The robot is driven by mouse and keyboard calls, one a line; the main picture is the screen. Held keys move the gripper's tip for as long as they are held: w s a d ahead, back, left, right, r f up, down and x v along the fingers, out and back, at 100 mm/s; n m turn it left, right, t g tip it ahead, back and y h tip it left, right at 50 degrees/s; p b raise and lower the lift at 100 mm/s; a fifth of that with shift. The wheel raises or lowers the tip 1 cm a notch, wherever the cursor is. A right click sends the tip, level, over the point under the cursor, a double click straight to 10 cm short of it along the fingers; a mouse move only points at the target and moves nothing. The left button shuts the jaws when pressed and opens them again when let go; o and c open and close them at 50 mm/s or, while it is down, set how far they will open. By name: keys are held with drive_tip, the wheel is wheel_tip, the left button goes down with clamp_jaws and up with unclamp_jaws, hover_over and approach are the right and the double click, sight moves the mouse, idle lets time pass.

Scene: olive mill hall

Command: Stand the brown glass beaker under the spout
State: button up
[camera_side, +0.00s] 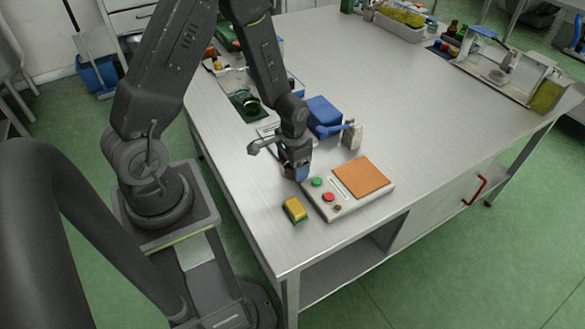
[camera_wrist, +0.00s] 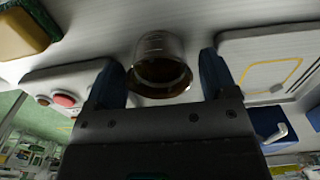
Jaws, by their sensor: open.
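The brown glass beaker (camera_wrist: 160,62) stands between my gripper's two blue fingers in the wrist view, with its dark open rim toward the camera. My gripper (camera_wrist: 160,82) is open, with a visible gap to the beaker on each side. In the side view my gripper (camera_side: 302,176) points down close to the table, left of the button panel, and the beaker there is hidden or too small to make out. A pale plate with a yellow outline (camera_wrist: 273,76) lies right of the beaker in the wrist view. I cannot clearly identify the spout.
A panel with red and green buttons and an orange pad (camera_side: 360,178) is right of my gripper. A yellow sponge (camera_side: 295,209) lies in front. A blue box (camera_side: 323,112) and a grey upright block (camera_side: 352,137) stand behind. The table's middle (camera_side: 400,100) is clear.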

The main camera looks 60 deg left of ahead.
drive_tip(key=c, duration=0.7)
drive_tip(key=shift+o, duration=0.2)
drive_tip(key=shift+r, duration=0.2)
drive_tip(key=shift+r, duration=3.15)
